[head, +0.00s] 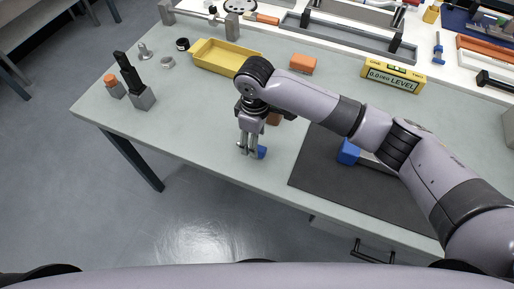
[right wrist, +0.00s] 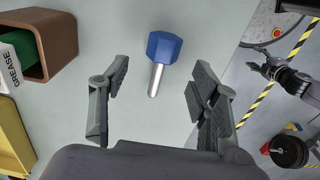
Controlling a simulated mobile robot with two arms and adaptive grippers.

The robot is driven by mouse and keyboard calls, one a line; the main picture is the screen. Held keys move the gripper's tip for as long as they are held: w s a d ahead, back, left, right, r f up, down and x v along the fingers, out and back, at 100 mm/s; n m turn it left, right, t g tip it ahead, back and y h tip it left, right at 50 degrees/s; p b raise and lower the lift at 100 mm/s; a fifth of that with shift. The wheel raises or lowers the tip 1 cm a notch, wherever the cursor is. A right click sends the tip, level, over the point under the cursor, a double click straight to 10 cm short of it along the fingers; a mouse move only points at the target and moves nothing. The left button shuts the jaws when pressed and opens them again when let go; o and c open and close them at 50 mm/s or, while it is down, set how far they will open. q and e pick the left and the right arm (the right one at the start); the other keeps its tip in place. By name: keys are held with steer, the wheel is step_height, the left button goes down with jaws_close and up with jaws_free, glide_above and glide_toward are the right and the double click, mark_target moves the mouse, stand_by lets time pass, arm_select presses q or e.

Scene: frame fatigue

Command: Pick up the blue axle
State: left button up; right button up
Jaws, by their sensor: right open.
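The blue axle (right wrist: 164,46) has a blue hexagonal head and a short metal shaft. It is on the pale tabletop, and its shaft points down toward the gap between my right fingers in the right wrist view. In the head view its blue head (head: 261,152) shows just beside the fingertips, and the rest is hidden. My right gripper (head: 246,149) points down near the table's front edge. It is open and empty, with its two fingers (right wrist: 158,96) spread wide in the right wrist view. An arm that looks like my left one, with a dark gripper (right wrist: 262,67), shows small over the floor.
A yellow tray (head: 225,58), an orange block (head: 302,64) and a yellow level (head: 393,77) lie behind. A brown holder (right wrist: 62,40) with a grease tube is close by. A dark mat (head: 330,185) with another blue-ended part (head: 348,152) lies right. The front-left tabletop is clear.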

step_height(320, 180, down, 4)
steer(key=shift+a+r+p, duration=0.1)
steer(key=shift+r+p, duration=0.05)
steer(key=shift+p, duration=0.15)
steer(key=shift+f, duration=0.25)
arm_select(q)
steer(key=s, duration=0.2)
steer(key=shift+s+r, duration=0.3)
steer(key=shift+w, duration=0.1)
arm_select(e)
steer(key=shift+c, duration=0.3)
steer(key=c, duration=0.5)
arm_select(q)
steer(key=shift+w, duration=0.35)
arm_select(e)
steer(key=c, duration=0.7)
